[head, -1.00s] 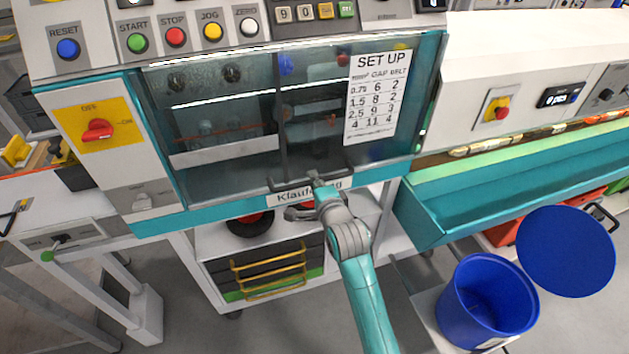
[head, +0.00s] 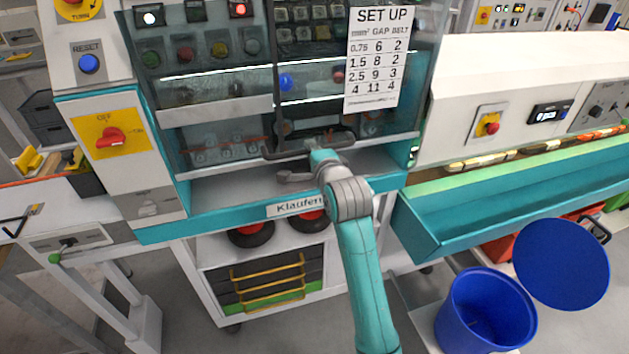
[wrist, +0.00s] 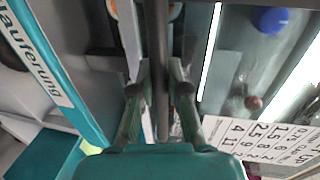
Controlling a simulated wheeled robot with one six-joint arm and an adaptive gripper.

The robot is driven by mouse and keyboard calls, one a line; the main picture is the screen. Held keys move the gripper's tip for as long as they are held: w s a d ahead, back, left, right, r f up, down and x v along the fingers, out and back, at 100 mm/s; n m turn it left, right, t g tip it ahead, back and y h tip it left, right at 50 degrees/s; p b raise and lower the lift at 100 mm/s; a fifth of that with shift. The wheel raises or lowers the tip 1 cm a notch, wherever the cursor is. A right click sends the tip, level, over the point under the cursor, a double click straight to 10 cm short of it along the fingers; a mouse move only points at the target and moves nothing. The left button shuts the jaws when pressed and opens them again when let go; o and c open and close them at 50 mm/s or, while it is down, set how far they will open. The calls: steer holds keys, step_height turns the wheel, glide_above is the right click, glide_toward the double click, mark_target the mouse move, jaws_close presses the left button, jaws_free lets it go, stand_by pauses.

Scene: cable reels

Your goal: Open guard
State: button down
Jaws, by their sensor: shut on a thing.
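The guard (head: 310,112) is a clear, dark-tinted panel on the front of the teal and white machine, with a SET UP sheet (head: 377,60) on it. It is partly raised, and an open gap shows below its lower edge. Its dark bar handle (head: 342,143) runs along the lower edge.
A red switch (head: 110,137) on a yellow plate is left of the opening. A teal trough (head: 500,205) extends right. A blue bin (head: 485,310) and its round blue lid (head: 562,264) are at lower right. Two dark reels with red centres (head: 250,235) sit below the machine.

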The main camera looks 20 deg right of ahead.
glide_toward(305, 48)
steer(key=w, duration=0.2)
steer(key=w+f, duration=0.1)
steer(key=w, duration=0.2)
steer(key=shift+w, duration=0.15)
steer(key=c, duration=1.1)
jaws_free()
steer(key=shift+c, duration=0.2)
steer(key=s+r, duration=0.2)
steer(key=s, duration=0.9)
steer(key=shift+s, duration=0.35)
steer(key=shift+r, duration=0.1)
